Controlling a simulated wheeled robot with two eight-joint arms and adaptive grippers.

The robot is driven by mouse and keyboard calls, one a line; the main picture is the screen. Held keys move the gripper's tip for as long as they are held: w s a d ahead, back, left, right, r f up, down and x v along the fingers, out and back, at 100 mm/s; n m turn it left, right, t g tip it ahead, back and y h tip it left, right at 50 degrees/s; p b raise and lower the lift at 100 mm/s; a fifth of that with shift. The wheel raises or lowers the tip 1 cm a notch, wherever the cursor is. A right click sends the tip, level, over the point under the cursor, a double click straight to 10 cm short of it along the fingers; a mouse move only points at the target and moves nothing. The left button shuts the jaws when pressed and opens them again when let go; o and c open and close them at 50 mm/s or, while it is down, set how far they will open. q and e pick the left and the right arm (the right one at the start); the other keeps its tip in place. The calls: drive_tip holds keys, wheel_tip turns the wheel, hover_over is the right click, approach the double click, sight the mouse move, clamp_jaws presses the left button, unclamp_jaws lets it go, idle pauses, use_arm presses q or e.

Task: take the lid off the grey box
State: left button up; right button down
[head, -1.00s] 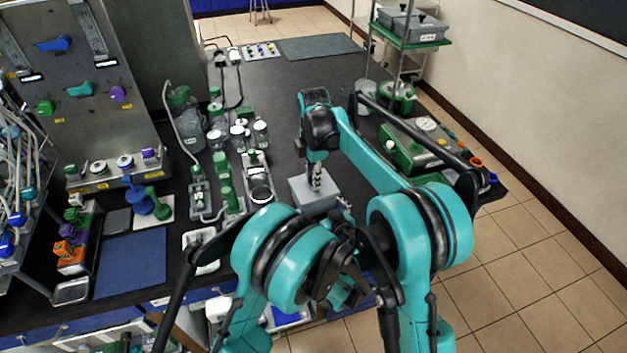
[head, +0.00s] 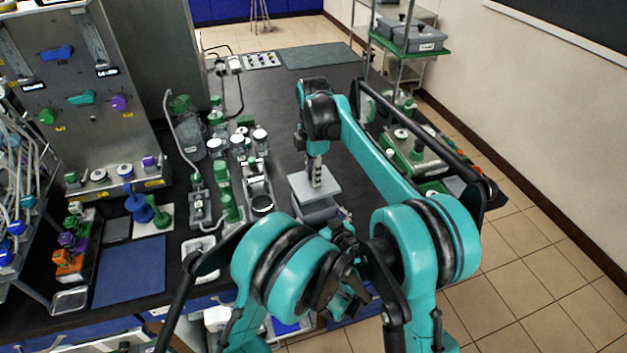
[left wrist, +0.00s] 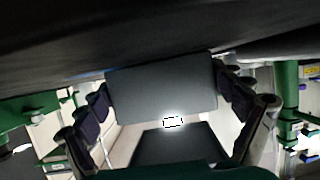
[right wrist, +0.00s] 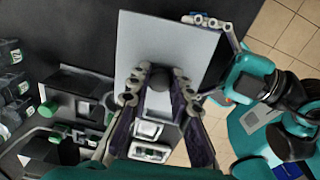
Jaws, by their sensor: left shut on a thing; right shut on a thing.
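The grey box (head: 313,212) sits near the front edge of the dark bench, with its flat light-grey lid (head: 328,187) raised above it. My right gripper (head: 316,178) comes from above and is shut on the lid's knob; the right wrist view shows the fingers around the dark knob (right wrist: 158,98) and the lid plate (right wrist: 165,42). My left gripper (head: 343,224) is at the box's front side, partly hidden by my arm. In the left wrist view its fingers (left wrist: 170,118) stand either side of a grey surface; the exact contact is hard to see.
Bottles and green-capped fittings (head: 228,195) stand left of the box. A blue mat (head: 130,268) lies at the front left. A green-and-grey device (head: 425,155) stands at the right. Bare bench (head: 275,110) lies behind the box.

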use_arm(q)
drive_tip(key=o, duration=1.3)
drive_tip(key=shift+f, duration=0.1)
drive_tip(key=shift+o, duration=0.2)
